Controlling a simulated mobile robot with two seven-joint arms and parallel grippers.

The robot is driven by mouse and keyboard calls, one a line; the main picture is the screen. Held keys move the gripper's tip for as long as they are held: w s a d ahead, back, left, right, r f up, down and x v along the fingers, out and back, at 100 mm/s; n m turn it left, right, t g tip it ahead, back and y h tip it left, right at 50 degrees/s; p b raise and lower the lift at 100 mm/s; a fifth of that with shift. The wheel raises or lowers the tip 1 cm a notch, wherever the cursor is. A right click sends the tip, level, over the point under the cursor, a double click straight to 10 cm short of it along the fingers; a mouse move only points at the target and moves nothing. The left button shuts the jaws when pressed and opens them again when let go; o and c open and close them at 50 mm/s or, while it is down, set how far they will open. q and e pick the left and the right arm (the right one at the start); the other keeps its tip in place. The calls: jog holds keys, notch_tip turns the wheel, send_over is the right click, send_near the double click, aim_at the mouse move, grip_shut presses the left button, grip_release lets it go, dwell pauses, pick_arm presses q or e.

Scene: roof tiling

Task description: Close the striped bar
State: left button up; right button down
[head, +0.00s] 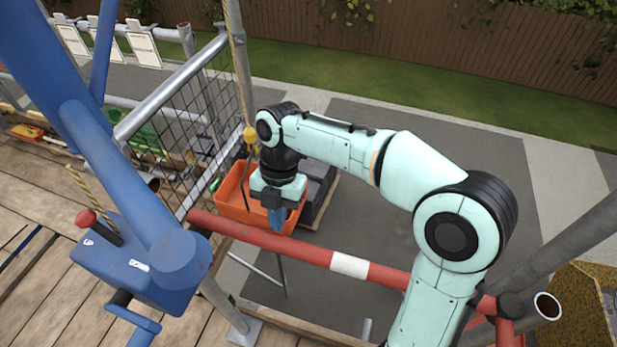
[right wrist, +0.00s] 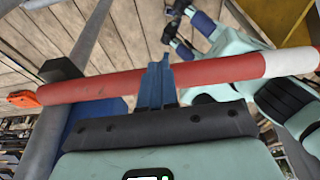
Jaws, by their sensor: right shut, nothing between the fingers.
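The striped bar (head: 349,264), red with a white band, runs from a dark clamp on the grey tube at right to beside the blue hoist at left. It also crosses the right wrist view (right wrist: 215,75). There its left end lies by a dark bracket (right wrist: 62,69) on a grey post; I cannot tell whether it is seated. My right gripper (head: 277,222) points down at the bar's far side, near its left part. Its blue fingers (right wrist: 158,80) are shut and empty, overlapping the bar in view; contact is unclear. My left gripper is not in view.
A blue hoist (head: 138,262) with a red-knobbed handle stands at left on the plank deck (head: 55,305). A rope with a yellow fitting (head: 250,135) hangs near my right wrist. An orange crate (head: 233,190) is below, beyond the bar. Mesh guardrails stand behind left.

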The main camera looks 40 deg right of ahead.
jog(key=shift+s+a+f, duration=0.15)
jog(key=shift+s+a, duration=0.05)
jog(key=shift+a, duration=0.4)
pick_arm(q)
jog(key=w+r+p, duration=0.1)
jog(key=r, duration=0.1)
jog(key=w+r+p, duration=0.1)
jog(key=p, duration=0.1)
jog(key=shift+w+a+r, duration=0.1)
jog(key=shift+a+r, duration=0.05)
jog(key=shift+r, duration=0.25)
pick_arm(e)
jog(key=d+v, duration=0.1)
jog(key=v, duration=1.3)
jog(key=shift+w+f, duration=0.15)
